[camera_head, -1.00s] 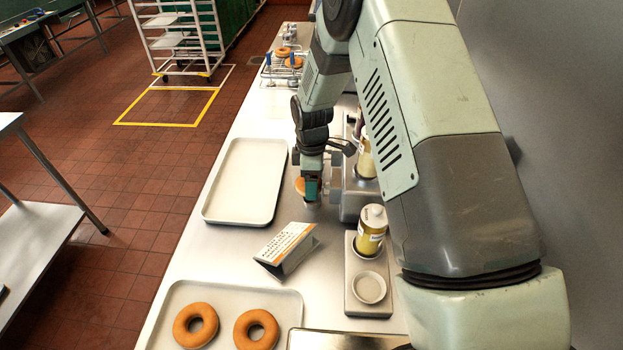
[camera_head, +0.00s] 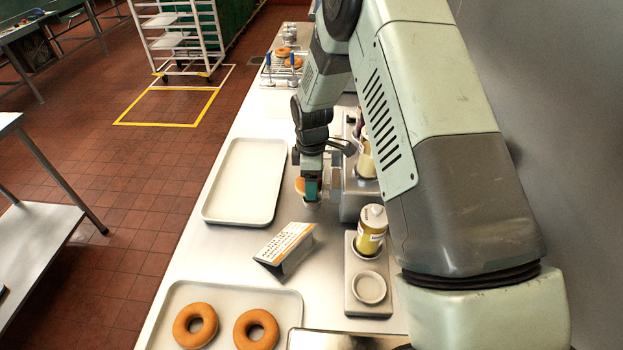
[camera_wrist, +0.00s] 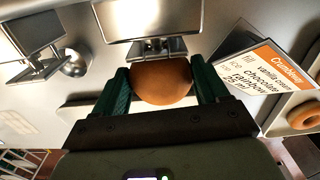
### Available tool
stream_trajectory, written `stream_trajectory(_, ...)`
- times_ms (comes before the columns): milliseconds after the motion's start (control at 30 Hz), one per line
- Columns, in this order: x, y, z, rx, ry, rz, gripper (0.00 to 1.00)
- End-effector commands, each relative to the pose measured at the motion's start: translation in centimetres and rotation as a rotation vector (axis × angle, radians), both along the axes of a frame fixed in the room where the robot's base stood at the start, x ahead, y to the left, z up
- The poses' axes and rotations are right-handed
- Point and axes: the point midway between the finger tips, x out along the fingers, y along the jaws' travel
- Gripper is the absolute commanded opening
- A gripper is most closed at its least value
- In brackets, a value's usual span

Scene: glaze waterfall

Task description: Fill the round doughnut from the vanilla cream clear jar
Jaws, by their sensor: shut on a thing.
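A round brown doughnut (camera_wrist: 161,82) is between the green fingers of my gripper (camera_wrist: 163,85), which is shut on it, in the wrist view. In the head view my gripper (camera_head: 311,192) is low over the counter, and the doughnut (camera_head: 300,186) shows partly behind it. In the wrist view the doughnut is close to a metal nozzle block (camera_wrist: 152,46) on a metal machine; I cannot tell whether they touch. Clear jars with pale yellow cream, one nearer (camera_head: 371,230) and one farther (camera_head: 366,165), stand on the right side. Their label text is too small to read.
An empty white tray (camera_head: 207,208) lies left of my gripper. A folded order card (camera_wrist: 262,77) reading vanilla cream, chocolate and rainbow stands nearer. A front tray (camera_head: 167,303) holds two ring doughnuts. A stand with an empty round recess (camera_head: 369,288) is at right.

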Motion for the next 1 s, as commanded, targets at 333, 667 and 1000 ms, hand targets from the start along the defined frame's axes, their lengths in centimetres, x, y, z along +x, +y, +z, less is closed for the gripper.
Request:
stream_trajectory(333,0.0,0.2,0.0,-0.001,0.000,0.000,0.43)
stream_trajectory(667,0.0,1.2,0.0,0.000,-0.001,0.001,0.43)
stream_trajectory(1000,0.0,1.6,0.0,0.000,0.000,0.000,0.43)
